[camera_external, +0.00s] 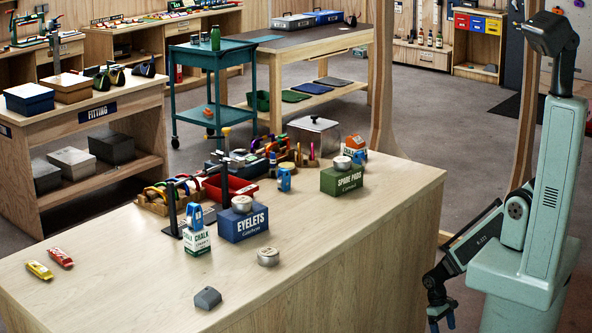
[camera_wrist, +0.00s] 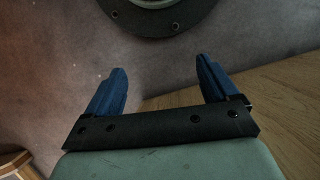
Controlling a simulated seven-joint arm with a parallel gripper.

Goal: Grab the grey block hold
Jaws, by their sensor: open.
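The grey block hold (camera_external: 207,298) is a small dark grey angular lump lying on the wooden bench top (camera_external: 330,215), near its front edge. My gripper (camera_external: 441,321) hangs low beside the bench's right side, well to the right of the hold and apart from it. In the wrist view my gripper (camera_wrist: 160,88) shows two blue fingers spread wide with nothing between them. The hold is not in the wrist view.
A round metal tin (camera_external: 268,256) stands right of the hold. The blue eyelets box (camera_external: 243,223), chalk box (camera_external: 197,238) and green spare pads box (camera_external: 342,180) stand behind. A yellow packet (camera_external: 39,270) and red packet (camera_external: 60,257) lie left. Bench front is mostly clear.

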